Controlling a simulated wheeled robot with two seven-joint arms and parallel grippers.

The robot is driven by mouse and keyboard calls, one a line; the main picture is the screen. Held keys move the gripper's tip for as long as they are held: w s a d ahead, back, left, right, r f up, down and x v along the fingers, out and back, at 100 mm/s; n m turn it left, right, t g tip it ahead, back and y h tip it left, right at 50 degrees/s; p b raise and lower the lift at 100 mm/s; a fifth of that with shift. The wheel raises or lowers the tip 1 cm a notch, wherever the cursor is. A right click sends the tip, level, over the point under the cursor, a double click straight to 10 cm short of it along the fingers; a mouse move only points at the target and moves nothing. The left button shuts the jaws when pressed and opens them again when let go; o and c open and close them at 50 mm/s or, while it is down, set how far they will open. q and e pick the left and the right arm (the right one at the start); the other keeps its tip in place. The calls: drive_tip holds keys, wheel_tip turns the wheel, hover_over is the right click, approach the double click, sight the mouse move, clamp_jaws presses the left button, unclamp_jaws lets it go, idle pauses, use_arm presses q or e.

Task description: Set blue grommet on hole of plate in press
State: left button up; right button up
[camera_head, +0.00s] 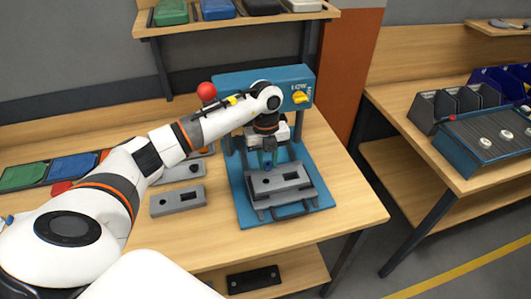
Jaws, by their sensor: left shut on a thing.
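My left gripper (267,162) reaches into the blue press (235,81) and points down just above the grey plate (290,184) in it. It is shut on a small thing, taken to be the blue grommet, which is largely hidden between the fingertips. The plate lies in a grey holder on the press's blue base (316,205). I cannot tell whether the grommet touches the plate, and the plate's hole is not clear at this size. My right gripper is not in view.
Grey plates with holes, one (178,201) in front, lie left of the press. Green (22,176) and blue (74,167) bins stand farther left. The press has a red knob (206,91). A shelf (235,22) is above; another bench (450,165) stands right, across a gap.

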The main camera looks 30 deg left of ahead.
sight(266, 167)
use_arm(q)
drive_tip(key=shift+w+a+n, duration=0.2)
drive_tip(key=shift+a+n, duration=0.2)
drive_tip(key=shift+n, duration=0.7)
drive_tip(key=shift+f+n, duration=0.15)
drive_tip(key=shift+n, duration=0.15)
drive_tip(key=shift+f+b, duration=1.45)
drive_tip(key=shift+f, duration=0.4)
drive_tip(key=shift+f, duration=0.15)
drive_tip(key=shift+f+b, duration=0.45)
drive_tip(key=shift+f, duration=0.25)
drive_tip(key=shift+f, duration=0.55)
